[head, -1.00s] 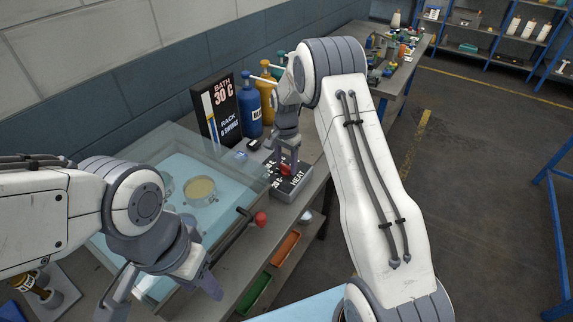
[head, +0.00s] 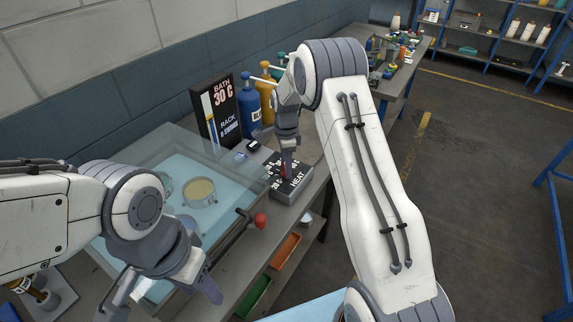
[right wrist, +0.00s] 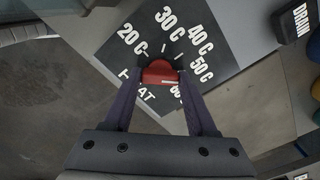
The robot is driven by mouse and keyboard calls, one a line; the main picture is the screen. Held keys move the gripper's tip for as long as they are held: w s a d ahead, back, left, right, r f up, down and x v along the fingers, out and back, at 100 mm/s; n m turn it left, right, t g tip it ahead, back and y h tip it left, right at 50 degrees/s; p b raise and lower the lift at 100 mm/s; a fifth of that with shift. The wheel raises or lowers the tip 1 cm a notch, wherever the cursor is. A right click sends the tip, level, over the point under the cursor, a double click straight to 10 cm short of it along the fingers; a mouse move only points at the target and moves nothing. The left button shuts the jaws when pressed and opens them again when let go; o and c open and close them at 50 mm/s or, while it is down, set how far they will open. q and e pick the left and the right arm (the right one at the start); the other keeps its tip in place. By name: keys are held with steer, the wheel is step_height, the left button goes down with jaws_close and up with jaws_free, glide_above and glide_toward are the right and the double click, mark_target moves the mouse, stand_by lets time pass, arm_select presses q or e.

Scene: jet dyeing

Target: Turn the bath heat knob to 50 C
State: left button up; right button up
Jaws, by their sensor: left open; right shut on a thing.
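The red heat knob (right wrist: 160,73) sits on a dark dial plate (right wrist: 112,58) marked 20 C, 30 C, 40 C, 50 C and more, with HEAT lettering. My right gripper (right wrist: 160,85) is shut on the knob, one finger on each side. A pale line shows on the knob; which mark it points to is unclear. In the head view the heat box (head: 292,186) stands at the bench edge, with my right gripper (head: 287,172) over it. The bath sign (head: 216,110) reads BATH 30 C. My left gripper (head: 160,300) is open and empty at lower left.
A glass-lidded bath (head: 165,150) with blue liquid lies left of the heat box. A lever with a red ball (head: 260,220) is at its front. Blue (head: 248,105) and yellow (head: 266,100) bottles stand behind. A DRAIN box (right wrist: 295,22) is nearby.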

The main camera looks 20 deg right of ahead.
steer(key=shift+w+r, duration=0.25)
steer(key=o, duration=1.4)
steer(key=shift+c, duration=0.2)
steer(key=shift+s+f, duration=0.1)
step_height(320, 180, up, 10)
steer(key=b, duration=0.2)
steer(key=shift+r, duration=0.25)
